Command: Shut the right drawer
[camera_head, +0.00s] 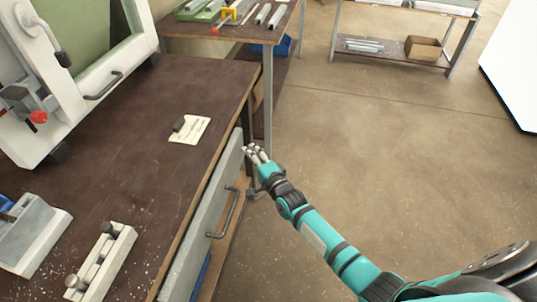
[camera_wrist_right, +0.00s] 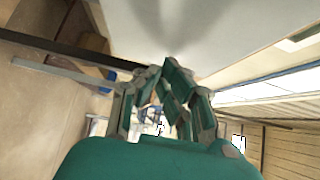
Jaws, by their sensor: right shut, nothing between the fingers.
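The right drawer (camera_head: 208,222) has a grey front with a dark bar handle (camera_head: 226,212), below the edge of the brown bench. Its top edge stands slightly out from the bench edge. My right gripper (camera_head: 251,149) is shut and empty at the far end of the drawer front, beyond the handle. Its fingertips are very close to the front; I cannot tell whether they touch. In the right wrist view the shut fingers (camera_wrist_right: 168,75) point at a pale grey surface (camera_wrist_right: 190,30) close ahead. My left gripper is not in view.
The bench (camera_head: 130,135) bears a framed machine, a paper note (camera_head: 189,130) with a dark block, and clamp fixtures (camera_head: 102,262). A second table (camera_head: 225,30) with profiles stands beyond. A shelf rack (camera_head: 390,45) is at the back. The floor to the right is clear.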

